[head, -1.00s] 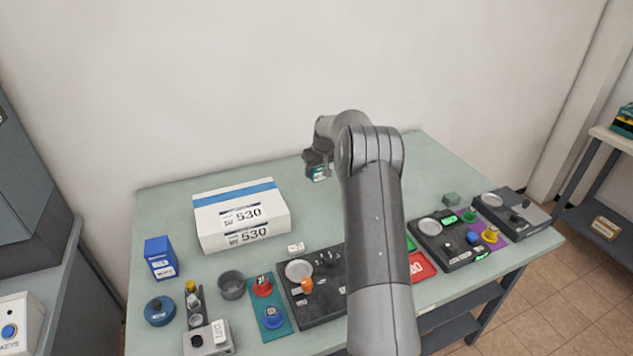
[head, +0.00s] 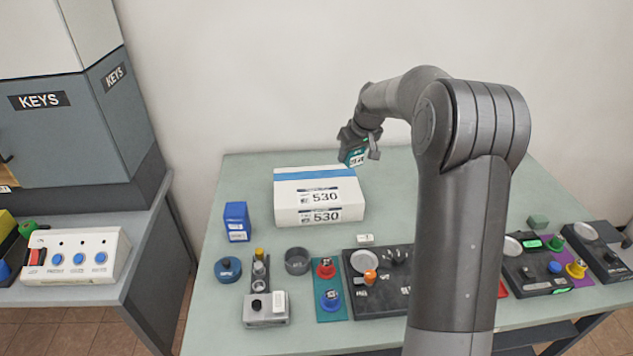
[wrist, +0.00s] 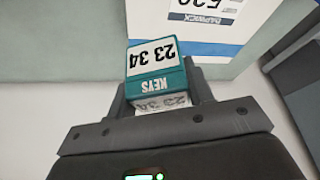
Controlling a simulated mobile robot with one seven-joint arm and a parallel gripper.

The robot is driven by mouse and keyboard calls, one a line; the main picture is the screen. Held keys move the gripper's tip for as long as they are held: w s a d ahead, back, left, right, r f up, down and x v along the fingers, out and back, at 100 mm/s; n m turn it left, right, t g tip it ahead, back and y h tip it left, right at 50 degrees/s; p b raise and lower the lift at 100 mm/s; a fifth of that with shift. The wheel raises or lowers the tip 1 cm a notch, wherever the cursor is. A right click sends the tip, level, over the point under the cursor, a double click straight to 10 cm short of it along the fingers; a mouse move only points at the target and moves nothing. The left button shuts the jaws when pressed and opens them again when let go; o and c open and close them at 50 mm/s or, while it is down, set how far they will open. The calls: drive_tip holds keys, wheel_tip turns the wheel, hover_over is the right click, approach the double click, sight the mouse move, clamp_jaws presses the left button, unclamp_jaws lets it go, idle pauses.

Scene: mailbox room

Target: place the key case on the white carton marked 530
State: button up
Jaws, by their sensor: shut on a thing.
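The key case, a small teal and white box labelled KEYS and 23 34, is held in my gripper; it shows in the wrist view (wrist: 160,75) and in the head view (head: 355,157). My gripper (head: 358,150) is shut on it, above the table just behind and right of the carton. The white carton (head: 290,201) marked 530, with a blue stripe along its back, lies on the green table. Its top looks bare. Part of the carton, with its blue stripe, also shows at the top of the wrist view (wrist: 215,35).
A blue box (head: 237,222) stands left of the carton. In front are a grey cup (head: 297,261), a blue round tin (head: 228,269) and control panels (head: 385,300). A KEYS cabinet (head: 75,130) stands at left. The wall is close behind the table.

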hover_over(313, 181)
drive_tip(key=s, duration=0.1)
drive_tip(key=f, duration=0.4)
drive_tip(key=d+f, duration=0.1)
drive_tip(key=f, duration=0.1)
drive_tip(key=shift+s+f, duration=0.1)
drive_tip(key=shift+f, duration=0.15)
drive_tip(key=shift+a+f, duration=0.15)
drive_tip(key=shift+f, duration=1.9)
drive_tip(key=shift+f, duration=0.2)
drive_tip(key=o, duration=1)
